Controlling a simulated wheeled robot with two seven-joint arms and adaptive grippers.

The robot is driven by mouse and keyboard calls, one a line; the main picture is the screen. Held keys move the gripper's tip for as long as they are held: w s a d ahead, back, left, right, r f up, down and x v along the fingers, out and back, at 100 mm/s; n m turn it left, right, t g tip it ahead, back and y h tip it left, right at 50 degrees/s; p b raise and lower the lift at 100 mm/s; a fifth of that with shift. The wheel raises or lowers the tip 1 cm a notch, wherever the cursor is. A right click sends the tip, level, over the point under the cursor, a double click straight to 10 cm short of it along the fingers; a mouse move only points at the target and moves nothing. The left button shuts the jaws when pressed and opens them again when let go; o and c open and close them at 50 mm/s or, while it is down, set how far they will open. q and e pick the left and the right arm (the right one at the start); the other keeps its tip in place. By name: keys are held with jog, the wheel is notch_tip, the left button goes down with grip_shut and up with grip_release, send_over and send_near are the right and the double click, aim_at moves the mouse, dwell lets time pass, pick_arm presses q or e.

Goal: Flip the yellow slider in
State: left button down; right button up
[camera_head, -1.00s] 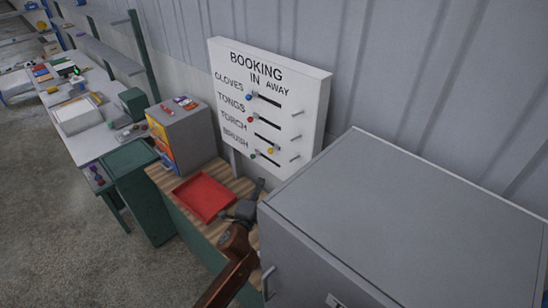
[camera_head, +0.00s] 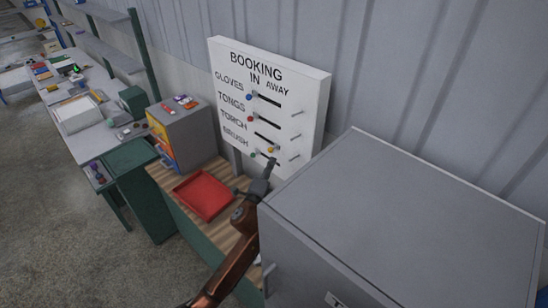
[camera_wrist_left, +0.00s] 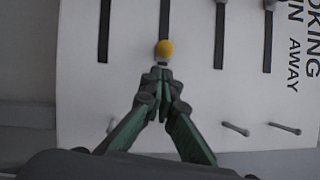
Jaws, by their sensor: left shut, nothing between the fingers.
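The yellow slider (camera_head: 270,150) is a round knob on the white booking board (camera_head: 313,110). It sits at the AWAY end of the TORCH slot. It also shows in the left wrist view (camera_wrist_left: 164,48), at the lower end of its dark slot. My left gripper (camera_head: 271,165) is shut and empty, pointing up at the board just below the yellow knob. In the left wrist view its fingertips (camera_wrist_left: 160,76) are together right below the knob. I cannot tell whether they touch it. My right gripper is not in view.
A blue knob (camera_head: 249,97) and a red knob (camera_head: 250,118) sit at the IN ends of other slots. Grey pegs (camera_head: 295,112) stick out at the board's right. A grey cabinet (camera_head: 400,200) stands close on the right. A red tray (camera_head: 204,196) lies on the bench.

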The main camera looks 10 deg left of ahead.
aim_at(278, 149)
pick_arm(q)
jog(key=shift+w+d, duration=0.15)
jog(key=shift+w, duration=0.65)
jog(key=shift+w+d, duration=0.1)
jog(key=shift+w, duration=0.7)
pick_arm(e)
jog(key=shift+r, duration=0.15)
